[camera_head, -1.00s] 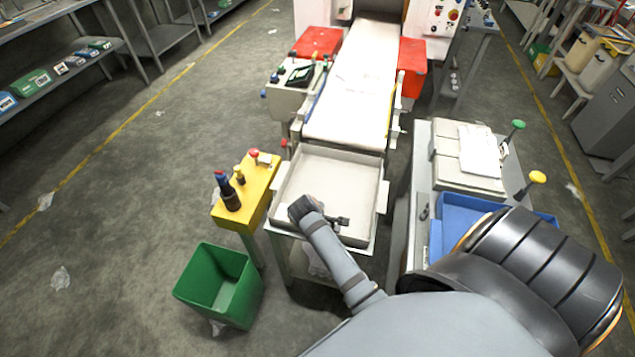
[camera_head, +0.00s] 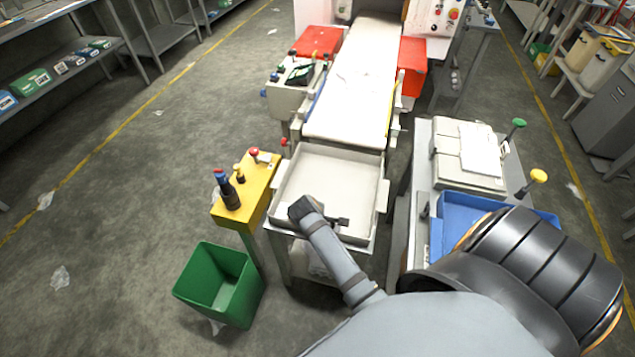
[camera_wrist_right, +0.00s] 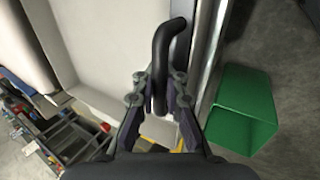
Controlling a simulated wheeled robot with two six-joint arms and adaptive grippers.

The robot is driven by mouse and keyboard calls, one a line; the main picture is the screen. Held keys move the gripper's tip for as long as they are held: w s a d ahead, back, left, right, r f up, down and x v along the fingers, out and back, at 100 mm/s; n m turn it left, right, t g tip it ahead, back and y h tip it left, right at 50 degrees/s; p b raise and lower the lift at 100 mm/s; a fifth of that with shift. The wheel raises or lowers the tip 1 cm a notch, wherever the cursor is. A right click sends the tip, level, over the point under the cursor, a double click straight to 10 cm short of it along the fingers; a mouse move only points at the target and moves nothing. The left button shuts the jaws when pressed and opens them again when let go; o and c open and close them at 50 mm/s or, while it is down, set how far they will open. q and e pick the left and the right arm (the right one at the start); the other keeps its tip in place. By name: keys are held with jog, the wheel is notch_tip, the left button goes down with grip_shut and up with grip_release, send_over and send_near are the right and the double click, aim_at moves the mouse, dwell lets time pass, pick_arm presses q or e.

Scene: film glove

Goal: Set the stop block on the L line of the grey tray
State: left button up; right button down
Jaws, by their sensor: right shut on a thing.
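The grey tray (camera_head: 375,172) sits at the near end of the white conveyor in the head view. My right gripper (camera_head: 328,216) is over the near part of the tray, low down. In the right wrist view, the same gripper (camera_wrist_right: 160,85) is shut on a black bent bar (camera_wrist_right: 163,48), close to the tray's side wall. The bar also shows dark in the head view (camera_head: 341,221). I cannot tell whether this bar is part of the stop block. No separate block and no L line can be made out. My left gripper is not in view.
A yellow stand (camera_head: 247,193) with buttons and a dark bottle is left of the tray. A green bin (camera_head: 246,292) stands on the floor in front of it. A side table with a blue tray (camera_head: 470,212) is to the right. The tray's far part is clear.

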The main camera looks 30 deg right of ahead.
jog(key=shift+f, duration=0.15)
jog(key=c, duration=1.3)
grip_release()
